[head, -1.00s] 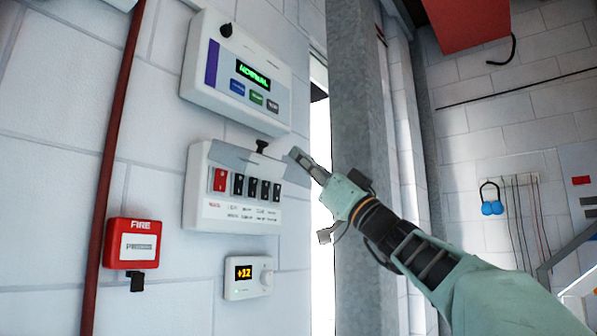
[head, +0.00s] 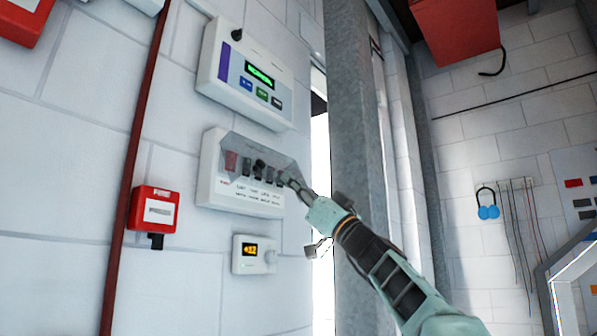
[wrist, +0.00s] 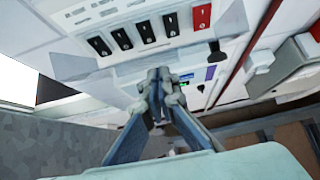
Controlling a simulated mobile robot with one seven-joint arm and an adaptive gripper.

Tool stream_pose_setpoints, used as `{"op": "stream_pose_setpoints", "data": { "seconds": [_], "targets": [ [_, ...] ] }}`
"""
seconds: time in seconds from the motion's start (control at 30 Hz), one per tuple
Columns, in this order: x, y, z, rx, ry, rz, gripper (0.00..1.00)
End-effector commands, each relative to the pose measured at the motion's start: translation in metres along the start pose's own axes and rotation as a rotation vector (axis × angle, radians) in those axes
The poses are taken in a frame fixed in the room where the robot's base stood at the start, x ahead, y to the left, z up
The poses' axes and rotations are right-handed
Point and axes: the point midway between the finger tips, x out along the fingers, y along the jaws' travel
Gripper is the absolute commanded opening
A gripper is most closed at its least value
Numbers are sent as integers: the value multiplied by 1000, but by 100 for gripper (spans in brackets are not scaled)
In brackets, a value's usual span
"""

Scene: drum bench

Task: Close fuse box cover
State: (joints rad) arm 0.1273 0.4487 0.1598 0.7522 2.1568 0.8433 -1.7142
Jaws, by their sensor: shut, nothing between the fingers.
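The fuse box (head: 208,185) is a white wall unit with one red switch and several black ones in a row. In the wrist view, the picture is upside down: the shut fingertips (wrist: 158,76) point towards the box, with the switches (wrist: 147,33) beyond.
A control panel with a green display (head: 245,75) is above the fuse box, and a small thermostat (head: 254,254) below. A red fire call box (head: 153,209) and a red pipe (head: 137,130) are to the left. A grey metal column (head: 352,120) stands close on the right.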

Motion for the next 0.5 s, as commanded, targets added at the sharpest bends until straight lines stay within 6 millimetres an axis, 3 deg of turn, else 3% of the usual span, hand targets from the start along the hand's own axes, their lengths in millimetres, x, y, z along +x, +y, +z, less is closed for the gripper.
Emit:
{"op": "stream_pose_setpoints", "data": {
  "seconds": [0.03,0.2,0.5],
  "targets": [
    [-1,4,14,3,1,0,0],
    [2,8,42,3,1,-1,0],
    [12,9,76,2,0,0,0]
  ]
}}
